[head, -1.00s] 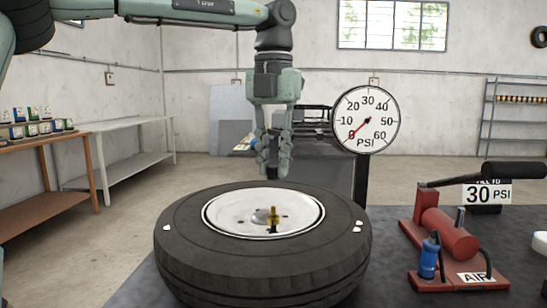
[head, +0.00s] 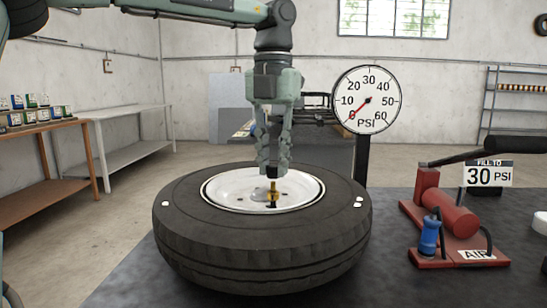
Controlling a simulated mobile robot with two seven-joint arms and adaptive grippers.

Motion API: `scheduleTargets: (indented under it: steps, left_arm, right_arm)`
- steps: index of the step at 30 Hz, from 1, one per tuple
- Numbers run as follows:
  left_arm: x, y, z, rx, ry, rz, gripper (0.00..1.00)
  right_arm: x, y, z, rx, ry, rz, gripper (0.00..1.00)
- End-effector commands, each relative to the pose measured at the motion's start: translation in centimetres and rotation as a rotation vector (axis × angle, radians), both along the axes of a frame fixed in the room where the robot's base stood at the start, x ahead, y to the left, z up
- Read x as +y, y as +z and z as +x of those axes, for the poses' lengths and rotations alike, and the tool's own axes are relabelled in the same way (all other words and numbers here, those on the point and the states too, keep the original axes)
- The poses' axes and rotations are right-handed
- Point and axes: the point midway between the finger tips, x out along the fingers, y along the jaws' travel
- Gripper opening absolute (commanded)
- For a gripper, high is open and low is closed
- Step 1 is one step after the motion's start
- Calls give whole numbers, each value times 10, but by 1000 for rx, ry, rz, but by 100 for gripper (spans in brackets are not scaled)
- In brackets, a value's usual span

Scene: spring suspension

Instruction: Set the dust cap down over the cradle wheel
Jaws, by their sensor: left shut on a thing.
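The cradle wheel (head: 187,240) is a black tyre with a white rim, lying flat on the dark bench top. A brass valve stem (head: 272,188) stands up from the rim near its middle. My left gripper (head: 272,168) points straight down over the rim, its fingers closed together just above the stem. My right gripper is not in view.
A round pressure gauge (head: 367,100) stands behind the wheel, its needle near 0. A white round item (head: 540,224) is at the right edge. The bench between wheel and pump is clear.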

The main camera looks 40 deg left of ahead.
Motion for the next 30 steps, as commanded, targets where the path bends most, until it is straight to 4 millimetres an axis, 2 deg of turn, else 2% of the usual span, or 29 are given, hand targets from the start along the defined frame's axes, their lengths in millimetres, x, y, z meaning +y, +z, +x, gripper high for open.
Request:
scheduleTargets:
  steps: [13, 30]
  left_arm:
    - [0, -1, 0, 0, 0, 0, 4]
    - [0, -16, 0, 0, 0, 1, 4]
  right_arm:
    - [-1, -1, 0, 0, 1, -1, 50]
    - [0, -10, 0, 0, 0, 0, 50]
